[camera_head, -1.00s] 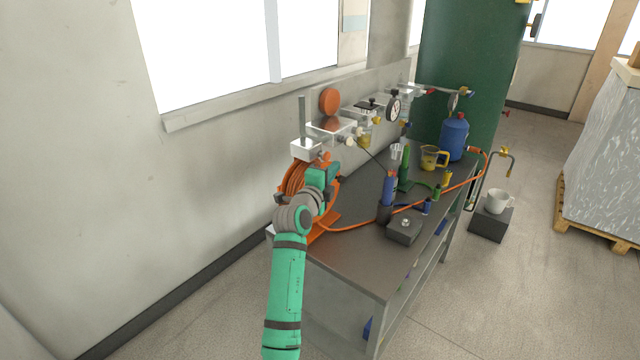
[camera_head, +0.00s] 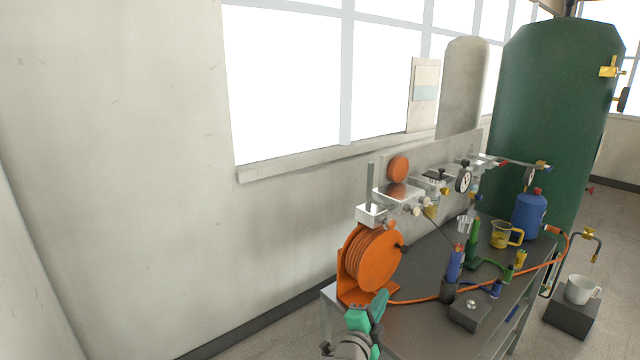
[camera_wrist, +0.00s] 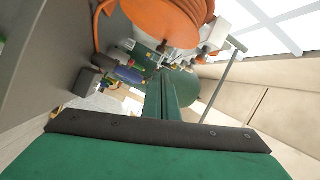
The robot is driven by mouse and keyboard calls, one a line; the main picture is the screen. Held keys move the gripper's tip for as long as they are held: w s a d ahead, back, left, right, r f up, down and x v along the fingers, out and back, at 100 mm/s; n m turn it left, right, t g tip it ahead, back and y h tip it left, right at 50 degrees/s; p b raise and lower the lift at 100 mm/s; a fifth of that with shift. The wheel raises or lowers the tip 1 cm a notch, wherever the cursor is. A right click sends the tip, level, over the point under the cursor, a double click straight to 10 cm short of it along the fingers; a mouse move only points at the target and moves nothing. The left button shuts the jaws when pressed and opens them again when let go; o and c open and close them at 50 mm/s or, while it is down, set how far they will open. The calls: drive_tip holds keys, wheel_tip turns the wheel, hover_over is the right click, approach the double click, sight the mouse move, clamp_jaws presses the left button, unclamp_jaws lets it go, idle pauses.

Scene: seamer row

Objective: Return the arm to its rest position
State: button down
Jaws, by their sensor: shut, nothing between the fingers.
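My gripper (camera_head: 378,304) is at the bottom of the head view, below the orange hose reel (camera_head: 372,258) in the picture and by the near left end of the bench (camera_head: 420,325). It is shut and holds nothing. In the wrist view its green fingers (camera_wrist: 163,97) lie together in the middle, with bare space around their tips. The reel (camera_wrist: 170,18) is at the top of that view. Most of my arm is below the edge of the head view.
The bench carries a blue bottle (camera_head: 528,214), a yellow jug (camera_head: 505,235), a dark block (camera_head: 470,315) and an orange hose. A tall green tank (camera_head: 555,110) stands behind. A white mug (camera_head: 581,290) sits on a dark block at right. The wall (camera_head: 120,150) at left is bare.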

drive_tip(key=s+a+f+n+y, duration=0.2)
drive_tip(key=s+a+f+n, duration=0.15)
drive_tip(key=s+f, duration=0.45)
drive_tip(key=s+a+f+n+t+y, duration=0.1)
drive_tip(key=s+a+f+n+y, duration=0.15)
drive_tip(key=s+f+n, duration=0.55)
drive_tip(key=s+a+f+n+y, duration=0.2)
drive_tip(key=s+a+f, duration=0.25)
drive_tip(key=s, duration=0.65)
drive_tip(key=s+a+r+n+y, duration=0.1)
drive_tip(key=s+a+r+n, duration=0.1)
drive_tip(key=s, duration=1.2)
drive_tip(key=s+a+r+n+g+y, duration=0.1)
drive_tip(key=s+a+n, duration=0.3)
drive_tip(key=s, duration=1)
drive_tip(key=shift+s+a+r, duration=0.2)
drive_tip(key=shift+a+r, duration=0.4)
drive_tip(key=shift+r, duration=0.2)
drive_tip(key=shift+w+y, duration=0.1)
drive_tip(key=shift+y, duration=0.15)
